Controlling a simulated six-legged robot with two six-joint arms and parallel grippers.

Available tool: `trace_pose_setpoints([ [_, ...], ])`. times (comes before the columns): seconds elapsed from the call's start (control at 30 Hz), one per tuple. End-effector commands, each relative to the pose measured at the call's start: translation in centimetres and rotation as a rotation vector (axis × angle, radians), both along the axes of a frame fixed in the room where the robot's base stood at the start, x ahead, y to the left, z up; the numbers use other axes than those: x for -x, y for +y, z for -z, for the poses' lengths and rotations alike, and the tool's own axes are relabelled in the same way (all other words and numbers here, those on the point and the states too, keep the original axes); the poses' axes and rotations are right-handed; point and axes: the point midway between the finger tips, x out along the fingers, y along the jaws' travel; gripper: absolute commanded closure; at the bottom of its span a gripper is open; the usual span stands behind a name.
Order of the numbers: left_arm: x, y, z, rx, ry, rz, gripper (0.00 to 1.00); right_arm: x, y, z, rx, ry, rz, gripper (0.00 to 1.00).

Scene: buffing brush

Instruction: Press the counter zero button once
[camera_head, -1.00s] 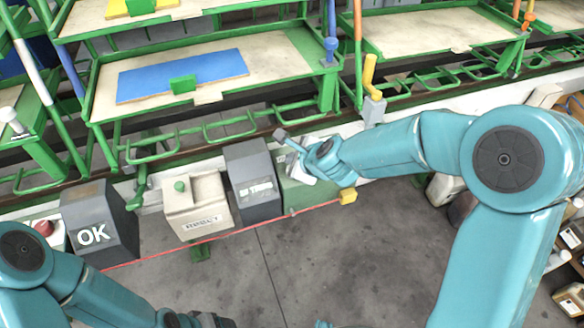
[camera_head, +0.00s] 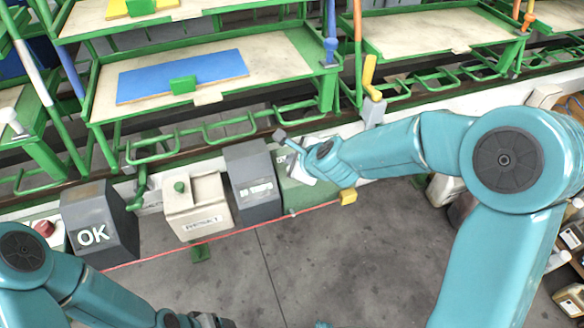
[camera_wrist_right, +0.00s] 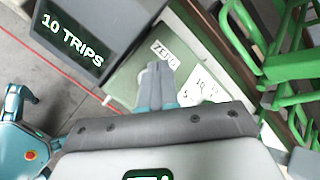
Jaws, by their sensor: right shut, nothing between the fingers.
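A green box (camera_wrist_right: 128,72) with a small "ZERO" label (camera_wrist_right: 165,53) lies under my right gripper (camera_wrist_right: 158,72). Its front also shows in the head view (camera_head: 305,196). My right gripper is shut and empty, its fingertips over the box's top beside the label. The button itself is not visible; the fingers may cover it. A grey box with "10 TRIPS" (camera_wrist_right: 72,42) in light letters stands to the left; it also shows in the head view (camera_head: 252,180). My left gripper (camera_head: 213,321) is at the bottom edge of the head view, partly cut off.
A beige box (camera_head: 195,208) with a green knob and a dark grey "OK" box (camera_head: 98,222) stand further left. A green rack with a blue panel (camera_head: 180,76) rises behind. A red line (camera_head: 165,254) runs along the boxes' front. The floor in front is clear.

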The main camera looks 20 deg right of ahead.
Motion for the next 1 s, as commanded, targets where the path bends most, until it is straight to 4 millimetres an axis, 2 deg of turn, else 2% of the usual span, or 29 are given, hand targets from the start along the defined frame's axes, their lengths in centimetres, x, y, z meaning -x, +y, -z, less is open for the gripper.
trace_pose_setpoints([
  [0.43, 0.0, 0.0, 0.0, 0.0, 0.0, 0.0, 0.31, 0.0, 0.0, 0.0, 0.0, 0.0, 0.0, 1.0],
  [0.73, 0.0, 0.0, 1.0, 0.0, 0.0, 0.0, 0.31, 0.0, 0.0, 0.9, -0.001, 0.0, 0.001, 1.0],
  [1.0, 0.0, 0.0, 0.9, 0.0, 0.0, 0.0, 0.31, 0.0, 0.0, 0.8, -0.001, 0.0, 0.001, 1.0],
])
